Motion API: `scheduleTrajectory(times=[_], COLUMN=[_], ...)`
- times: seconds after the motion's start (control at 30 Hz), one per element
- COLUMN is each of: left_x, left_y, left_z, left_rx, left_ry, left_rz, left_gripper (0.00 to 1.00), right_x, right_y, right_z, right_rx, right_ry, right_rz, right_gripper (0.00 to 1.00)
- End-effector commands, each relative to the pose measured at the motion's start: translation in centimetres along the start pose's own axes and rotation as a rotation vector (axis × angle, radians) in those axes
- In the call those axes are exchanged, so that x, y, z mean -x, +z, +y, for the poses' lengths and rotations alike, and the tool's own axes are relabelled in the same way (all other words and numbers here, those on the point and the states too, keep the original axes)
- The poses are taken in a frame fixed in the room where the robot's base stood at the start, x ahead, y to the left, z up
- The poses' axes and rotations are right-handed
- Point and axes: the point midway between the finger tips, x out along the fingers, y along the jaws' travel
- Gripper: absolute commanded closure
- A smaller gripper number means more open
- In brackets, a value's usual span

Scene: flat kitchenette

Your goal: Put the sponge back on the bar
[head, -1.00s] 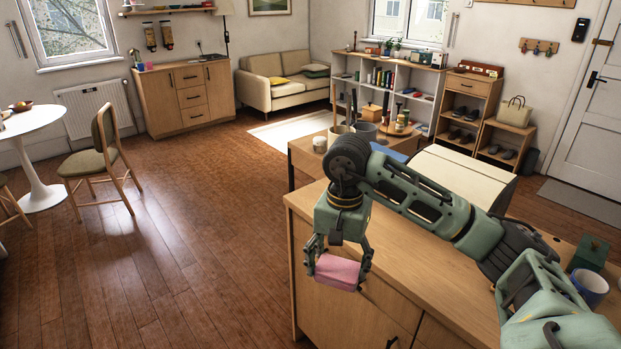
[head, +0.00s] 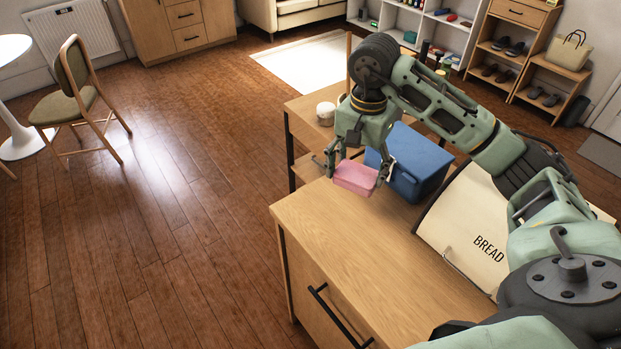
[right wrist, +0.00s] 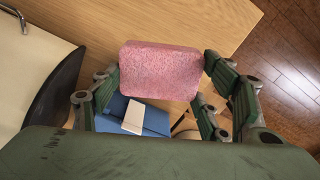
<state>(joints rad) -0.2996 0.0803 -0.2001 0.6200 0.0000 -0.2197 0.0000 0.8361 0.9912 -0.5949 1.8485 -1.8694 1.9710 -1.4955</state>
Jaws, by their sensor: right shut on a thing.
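The pink sponge (head: 355,178) is a small rounded block held between the fingers of my right gripper (head: 358,170), which is shut on it. It appears over the far end of the wooden counter (head: 345,250), in front of a blue bin (head: 424,165). In the right wrist view the sponge (right wrist: 160,70) sits between both fingers, with the wooden counter top behind it. How high it is above the wood is hard to tell. I cannot tell which thing is the bar. My left gripper is not in view.
A cream bread box (head: 470,225) stands on the counter to the right of the sponge. A white jar (head: 325,113) sits on a lower wooden table (head: 300,105) beyond. The near left counter top is clear. Floor is open at left, with a chair (head: 78,90).

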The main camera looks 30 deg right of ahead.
Motion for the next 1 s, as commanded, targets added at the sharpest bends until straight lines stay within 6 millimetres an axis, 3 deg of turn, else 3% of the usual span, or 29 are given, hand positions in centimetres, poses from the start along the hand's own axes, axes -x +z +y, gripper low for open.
scheduleTrajectory(times=[0.5,0.67,1.0], left_x=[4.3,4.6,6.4], left_y=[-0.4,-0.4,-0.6], left_z=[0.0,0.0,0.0], left_rx=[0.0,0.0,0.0], left_ry=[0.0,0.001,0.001], left_rz=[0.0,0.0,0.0], left_gripper=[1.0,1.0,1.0], right_x=[-5.8,-6.8,-10.7], right_y=[2.4,2.6,2.6], right_z=[-9.9,-11.0,-11.0], right_rx=[0.001,0.001,0.0], right_ry=[0.002,0.002,0.002], right_rz=[-0.005,-0.001,-0.002], right_gripper=[0.52,0.52,0.52])
